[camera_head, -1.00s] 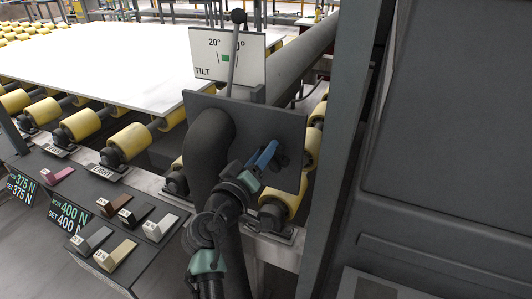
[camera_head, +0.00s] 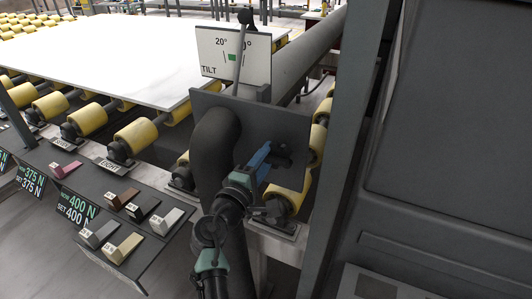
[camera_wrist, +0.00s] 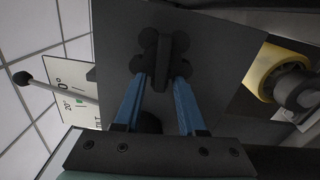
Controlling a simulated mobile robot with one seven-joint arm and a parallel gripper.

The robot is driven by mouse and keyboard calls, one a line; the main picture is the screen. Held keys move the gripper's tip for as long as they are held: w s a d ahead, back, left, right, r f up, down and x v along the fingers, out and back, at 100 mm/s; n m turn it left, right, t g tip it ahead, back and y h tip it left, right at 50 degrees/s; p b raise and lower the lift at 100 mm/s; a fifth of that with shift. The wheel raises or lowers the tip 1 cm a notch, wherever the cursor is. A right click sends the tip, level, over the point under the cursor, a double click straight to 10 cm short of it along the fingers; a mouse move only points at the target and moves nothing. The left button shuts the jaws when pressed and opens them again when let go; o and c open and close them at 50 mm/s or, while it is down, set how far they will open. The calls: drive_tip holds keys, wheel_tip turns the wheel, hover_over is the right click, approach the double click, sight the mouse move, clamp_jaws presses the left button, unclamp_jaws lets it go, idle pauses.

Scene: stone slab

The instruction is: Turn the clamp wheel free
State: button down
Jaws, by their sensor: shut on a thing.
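The clamp wheel (camera_wrist: 161,48) is a dark, lobed knob on a dark grey plate (camera_wrist: 113,60). In the head view the wheel (camera_head: 284,154) shows partly behind my gripper, on the right part of the plate (camera_head: 290,120). My gripper (camera_wrist: 159,85) has its two blue fingers on either side of the wheel's raised bar, shut on it. In the head view my gripper (camera_head: 268,154) reaches the plate from below. The finger contact is partly hidden there.
A tilt sign (camera_head: 232,58) and a lever (camera_head: 240,50) stand above the plate. A thick dark pipe (camera_head: 217,150) bends close to my arm on the left. Yellow rollers (camera_head: 140,136) carry a white slab (camera_head: 120,60). A dark post (camera_head: 350,140) stands at right.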

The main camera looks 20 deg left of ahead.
drive_tip(key=shift+f+n, duration=0.3)
drive_tip(key=shift+n, duration=0.6)
drive_tip(key=shift+d, duration=0.1)
drive_tip(key=c, duration=0.9)
unclamp_jaws()
drive_tip(key=shift+o, duration=0.2)
drive_tip(key=shift+s+p, duration=0.15)
drive_tip(key=shift+p, duration=0.15)
drive_tip(key=s, duration=1.2)
drive_tip(key=shift+s+a, duration=0.25)
drive_tip(key=shift+s, duration=0.15)
